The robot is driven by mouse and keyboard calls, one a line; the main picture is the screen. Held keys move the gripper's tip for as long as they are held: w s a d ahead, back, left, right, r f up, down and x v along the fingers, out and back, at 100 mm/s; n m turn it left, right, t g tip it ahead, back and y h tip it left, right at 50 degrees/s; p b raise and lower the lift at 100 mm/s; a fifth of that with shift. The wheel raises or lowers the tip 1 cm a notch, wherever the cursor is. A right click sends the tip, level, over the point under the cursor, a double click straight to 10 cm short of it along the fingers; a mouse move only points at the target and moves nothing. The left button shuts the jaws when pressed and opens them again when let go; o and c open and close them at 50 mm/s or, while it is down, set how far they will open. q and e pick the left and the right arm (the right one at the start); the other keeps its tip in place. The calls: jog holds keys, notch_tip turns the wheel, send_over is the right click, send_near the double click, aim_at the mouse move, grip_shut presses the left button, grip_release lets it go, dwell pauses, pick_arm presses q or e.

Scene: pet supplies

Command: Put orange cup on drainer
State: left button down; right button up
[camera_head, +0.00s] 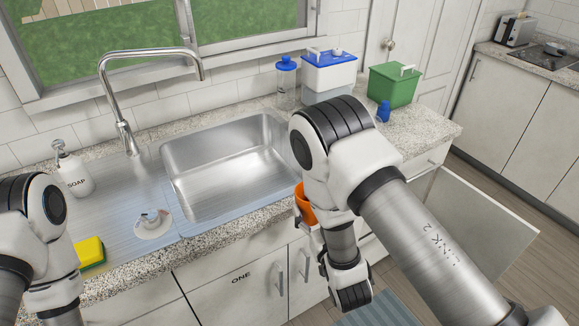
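The orange cup (306,204) shows only in part at the counter's front edge, right of the sink basin; my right arm hides the rest of it. The drainer (105,200) is the ribbed metal area left of the basin. A white round dish-like item (153,225) rests on its right part. My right arm reaches in from the right and bends down beside the cup. Its gripper fingers are mostly hidden behind the arm, so I cannot tell whether they hold the cup. My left arm shows at the left edge, with its gripper out of view.
The sink basin (225,160) is empty, with a tall faucet (120,95) behind. A soap bottle (73,170) and a yellow sponge (90,252) are at left. A blue-lidded bottle (286,83), white box (329,74) and green box (394,87) stand at back right. A cabinet door (480,225) hangs open.

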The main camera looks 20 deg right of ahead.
jog(key=s+a+r+n+g+y, duration=0.45)
jog(key=s+a+n+y, duration=0.35)
jog(key=a+y, duration=0.4)
pick_arm(q)
jog(key=c, duration=1.3)
grip_release()
jog(key=o, duration=1.1)
jog(key=shift+w, duration=0.2)
jog(key=shift+o, duration=1)
jog(key=w+d+r+m+t+h, duration=0.2)
jog(key=w+d+m+h, duration=0.1)
jog(key=w+d, duration=0.2)
jog(key=shift+w+d+r+t+h, duration=0.15)
jog(key=shift+d+t+h, duration=0.2)
jog(key=shift+d, duration=0.35)
jog(key=w+d+r+m+t+h, duration=0.1)
jog(key=w+d+r+m+h, duration=0.3)
jog(key=r, duration=0.5)
jog(key=w+d+r+m+t+h, duration=0.1)
jog(key=w+d+r+m+t, duration=0.1)
jog(key=w+r, duration=0.5)
jog(key=w+d+r+m+t+h, duration=0.1)
jog(key=w+d+r+m+h, duration=0.2)
jog(key=r, duration=0.8)
jog(key=x, duration=1.2)
pick_arm(e)
jog(key=w+a+f+n+g+y, duration=0.3)
jog(key=w+a+f+n+g, duration=0.1)
jog(key=a+g, duration=0.1)
jog(key=shift+f+y, duration=0.3)
